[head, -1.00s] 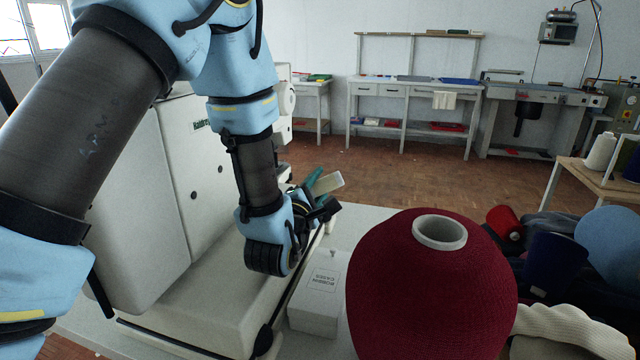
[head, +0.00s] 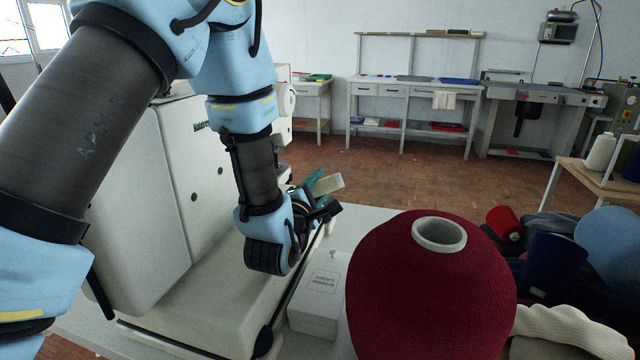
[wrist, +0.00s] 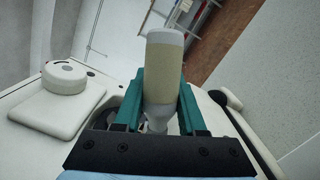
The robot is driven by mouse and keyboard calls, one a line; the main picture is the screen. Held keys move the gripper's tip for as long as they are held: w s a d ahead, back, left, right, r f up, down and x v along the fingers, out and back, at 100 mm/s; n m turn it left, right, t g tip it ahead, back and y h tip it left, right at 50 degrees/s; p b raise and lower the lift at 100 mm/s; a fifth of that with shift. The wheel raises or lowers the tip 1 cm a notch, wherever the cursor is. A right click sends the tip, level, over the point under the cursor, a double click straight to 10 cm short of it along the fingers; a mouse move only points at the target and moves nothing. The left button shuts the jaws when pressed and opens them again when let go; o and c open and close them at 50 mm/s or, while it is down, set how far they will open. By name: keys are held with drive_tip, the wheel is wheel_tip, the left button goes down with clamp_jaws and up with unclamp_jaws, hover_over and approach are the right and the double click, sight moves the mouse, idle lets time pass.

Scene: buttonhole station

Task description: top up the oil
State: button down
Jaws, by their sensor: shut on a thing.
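My gripper (head: 318,186) has teal fingers and is shut on an oil bottle (head: 328,183), a pale bottle with a yellowish middle. In the wrist view the bottle (wrist: 163,75) stands between both fingers, its broad end up and its narrow end low near the palm. In the head view it is tilted, broad end up to the right. The white sewing machine (head: 145,205) is at the left, partly hidden by my arm. The bottle is beside the machine's far end. The narrow tip and any oil opening under it are hidden.
A white bobbin-cases box (head: 318,312) and a large dark red thread cone (head: 432,290) stand right of the machine. A round white knob-like part (wrist: 65,78) shows at left in the wrist view. Heaped cloth and cones (head: 560,260) lie at right. Brown floor lies open beyond.

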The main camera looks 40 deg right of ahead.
wheel_tip(320, 180, up, 5)
drive_tip(key=m+y+p, duration=0.2)
drive_tip(key=m+p, duration=0.2)
drive_tip(key=m+y+p, duration=0.1)
drive_tip(key=m+p, duration=0.3)
drive_tip(key=shift+g+y+p, duration=0.3)
drive_tip(key=shift+y, duration=0.1)
